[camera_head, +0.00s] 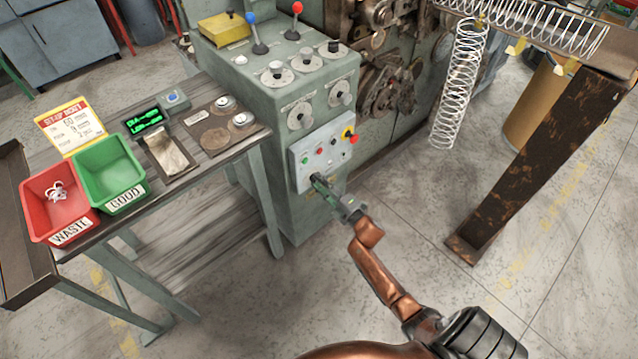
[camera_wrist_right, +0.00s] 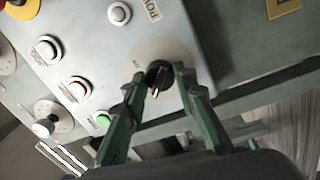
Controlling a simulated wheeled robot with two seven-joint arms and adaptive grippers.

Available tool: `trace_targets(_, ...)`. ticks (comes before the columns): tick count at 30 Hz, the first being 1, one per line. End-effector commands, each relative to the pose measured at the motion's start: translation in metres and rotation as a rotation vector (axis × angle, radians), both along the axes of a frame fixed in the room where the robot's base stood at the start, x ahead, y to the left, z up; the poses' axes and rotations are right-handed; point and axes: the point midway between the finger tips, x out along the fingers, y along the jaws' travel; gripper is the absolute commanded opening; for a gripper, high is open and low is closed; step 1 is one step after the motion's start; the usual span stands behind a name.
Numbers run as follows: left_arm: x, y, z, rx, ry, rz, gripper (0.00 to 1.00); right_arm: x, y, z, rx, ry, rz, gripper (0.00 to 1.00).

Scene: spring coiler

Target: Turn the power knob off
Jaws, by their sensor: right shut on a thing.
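The power knob (camera_wrist_right: 158,76) is a small black rotary knob with a pale pointer, on a round light plate at the edge of the grey control panel (camera_wrist_right: 195,22). In the right wrist view, my right gripper (camera_wrist_right: 160,80) has its two green fingers on either side of the knob, shut on it. In the head view, my right gripper (camera_head: 318,180) reaches the lower left of the control panel (camera_head: 335,140) and hides the knob. Lettering on the plate is too small to read surely. My left gripper is not in view.
Buttons (camera_wrist_right: 75,88) and a red-and-yellow emergency stop (camera_head: 349,135) sit on the same panel. Dials (camera_head: 301,116) and levers (camera_head: 297,22) are above. A table with a red bin (camera_head: 40,190) and a green bin (camera_head: 110,165) stands left. A rusty post (camera_head: 545,165) stands right; floor between is clear.

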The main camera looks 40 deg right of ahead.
Motion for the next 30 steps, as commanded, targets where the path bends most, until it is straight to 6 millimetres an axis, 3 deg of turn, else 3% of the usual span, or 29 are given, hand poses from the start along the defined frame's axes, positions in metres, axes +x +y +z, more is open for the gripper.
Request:
trace_targets(13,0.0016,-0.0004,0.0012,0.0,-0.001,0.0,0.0,-0.0007,0.001,-0.0023,-0.012,0.003,0.001,0.02)
trace_targets(14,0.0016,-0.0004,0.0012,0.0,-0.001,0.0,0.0,-0.0007,0.0011,-0.0023,-0.011,0.003,0.001,0.27)
trace_targets(15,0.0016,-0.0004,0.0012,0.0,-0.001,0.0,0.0,-0.0008,0.001,-0.0024,-0.011,0.003,0.001,0.29)
trace_targets(21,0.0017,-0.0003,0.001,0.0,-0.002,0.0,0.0,-0.0005,0.0005,-0.0013,-0.01,0.001,0.001,0.43)
trace_targets(30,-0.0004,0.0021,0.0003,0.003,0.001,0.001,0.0,-0.0017,-0.0001,-0.0007,-0.01,0.0,0.0,0.44)
